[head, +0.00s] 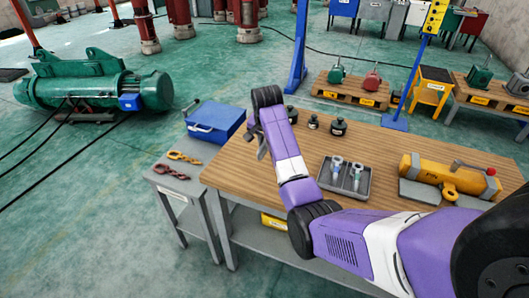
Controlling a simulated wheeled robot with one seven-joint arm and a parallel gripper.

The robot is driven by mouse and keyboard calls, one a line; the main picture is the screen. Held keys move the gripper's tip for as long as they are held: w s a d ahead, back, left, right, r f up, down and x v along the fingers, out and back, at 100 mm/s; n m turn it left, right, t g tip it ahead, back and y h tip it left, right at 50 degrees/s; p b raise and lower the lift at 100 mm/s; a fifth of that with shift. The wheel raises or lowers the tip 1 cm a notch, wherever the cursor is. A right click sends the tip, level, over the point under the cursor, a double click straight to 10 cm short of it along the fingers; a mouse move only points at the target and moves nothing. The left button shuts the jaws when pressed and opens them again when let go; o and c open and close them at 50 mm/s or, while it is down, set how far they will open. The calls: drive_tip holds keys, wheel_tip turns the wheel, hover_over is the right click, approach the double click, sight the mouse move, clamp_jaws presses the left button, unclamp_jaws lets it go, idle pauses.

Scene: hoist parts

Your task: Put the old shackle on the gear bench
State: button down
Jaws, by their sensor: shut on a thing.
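My gripper (262,148) is over the left end of the wooden bench (235,165), beside the gap to the small grey bench on its left. Its jaws are shut on a small greyish thing; it is mostly hidden and too small to identify as the old shackle. The grey bench (160,183), possibly the gear bench, has a paper label on its front edge. On it lie a brass-coloured metal piece (184,157) and a rusty red one (170,172), with a blue case (215,121) behind them.
The wooden bench also holds a grey tray (345,188) with two small metal parts, several dark round pieces (338,127) and a yellow hoist (437,172). A blue post (298,50) rises behind it. A green winch (92,88) stands at the left. The front left floor is clear.

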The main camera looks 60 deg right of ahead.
sight(265, 152)
drive_tip(key=shift+f, duration=2.65)
drive_tip(key=c, duration=1.4)
unclamp_jaws()
drive_tip(key=shift+f, duration=0.15)
drive_tip(key=shift+c, duration=0.2)
drive_tip(key=v, duration=1.2)
drive_tip(key=shift+d, duration=0.1)
